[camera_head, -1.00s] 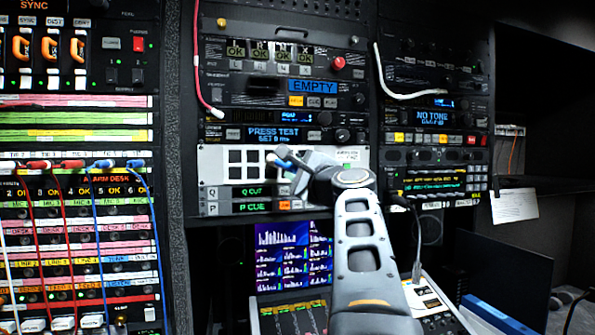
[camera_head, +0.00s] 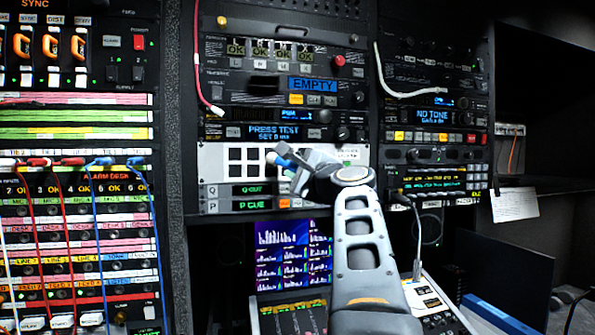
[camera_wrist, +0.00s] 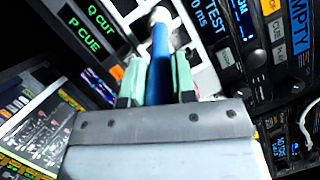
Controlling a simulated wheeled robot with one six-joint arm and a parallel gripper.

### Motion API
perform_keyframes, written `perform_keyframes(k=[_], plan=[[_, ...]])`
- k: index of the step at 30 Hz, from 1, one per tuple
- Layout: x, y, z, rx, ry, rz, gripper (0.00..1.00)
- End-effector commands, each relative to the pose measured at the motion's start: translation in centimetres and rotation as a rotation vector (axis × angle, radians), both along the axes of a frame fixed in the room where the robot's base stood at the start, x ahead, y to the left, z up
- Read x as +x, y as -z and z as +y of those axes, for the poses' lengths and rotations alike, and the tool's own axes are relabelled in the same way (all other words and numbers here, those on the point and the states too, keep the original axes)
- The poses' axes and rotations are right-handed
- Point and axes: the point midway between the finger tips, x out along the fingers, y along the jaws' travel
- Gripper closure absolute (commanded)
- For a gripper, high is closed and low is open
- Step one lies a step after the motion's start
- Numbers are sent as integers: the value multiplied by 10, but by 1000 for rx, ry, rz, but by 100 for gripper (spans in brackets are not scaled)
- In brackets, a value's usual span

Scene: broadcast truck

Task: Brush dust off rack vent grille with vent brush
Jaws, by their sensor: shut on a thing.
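The vent grille (camera_head: 212,165) is a white rack panel with dark square openings, in the middle of the centre rack in the head view. Part of the grille (camera_wrist: 203,80) also shows in the wrist view. My gripper (camera_head: 291,164) is in front of the grille's right half and hides part of it. In the wrist view my gripper (camera_wrist: 160,82) is shut with green pads on the blue handle of the vent brush (camera_wrist: 160,55). The brush's pale tip points at the grille; I cannot tell whether it touches. No dust can be made out.
Below the grille are the Q CUT and P CUE rows (camera_head: 250,190). Above it is the PRESS TEST unit (camera_head: 272,133). A red cable (camera_head: 199,75) and a white cable (camera_head: 382,75) hang on either side. A monitor (camera_head: 283,250) and a console (camera_head: 300,315) stand below.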

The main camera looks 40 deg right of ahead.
Motion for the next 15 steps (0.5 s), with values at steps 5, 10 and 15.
perform_keyframes(k=[5, 10, 15], plan=[[1, -7, -1, 1, 0, 0, 99], [1, 2, -1, 1, 0, 0, 99], [1, 18, -1, 1, 0, 1, 99]])
